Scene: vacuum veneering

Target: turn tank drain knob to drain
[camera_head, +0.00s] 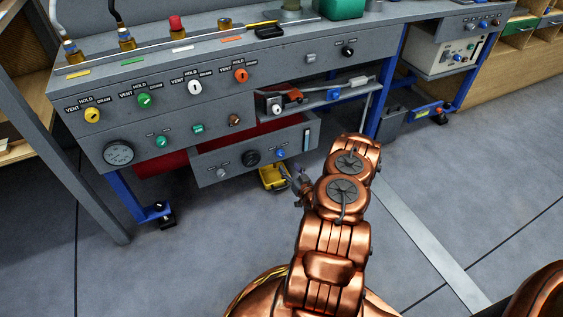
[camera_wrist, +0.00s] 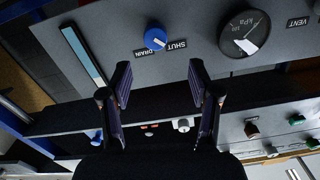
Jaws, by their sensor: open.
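The blue tank drain knob (camera_wrist: 155,39) sits on a grey panel in the wrist view, where the picture is upside down. Labels reading SHUT (camera_wrist: 177,45) and DRAIN (camera_wrist: 147,52) are beside it. Its small white mark seems to point toward SHUT. The knob also shows in the head view (camera_head: 281,153), on the lower panel. My gripper (camera_wrist: 160,74) is open and empty, its fingers spread below the knob in the wrist picture and apart from it. In the head view my gripper (camera_head: 302,186) is partly hidden by my arm.
A kPa gauge (camera_wrist: 245,33) is beside the knob, with a VENT label beyond. A narrow sight strip (camera_wrist: 84,56) is on the other side. A yellow bin (camera_head: 273,177) stands below the panel. A shelf (camera_head: 335,97) juts out above. Open floor lies to the right.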

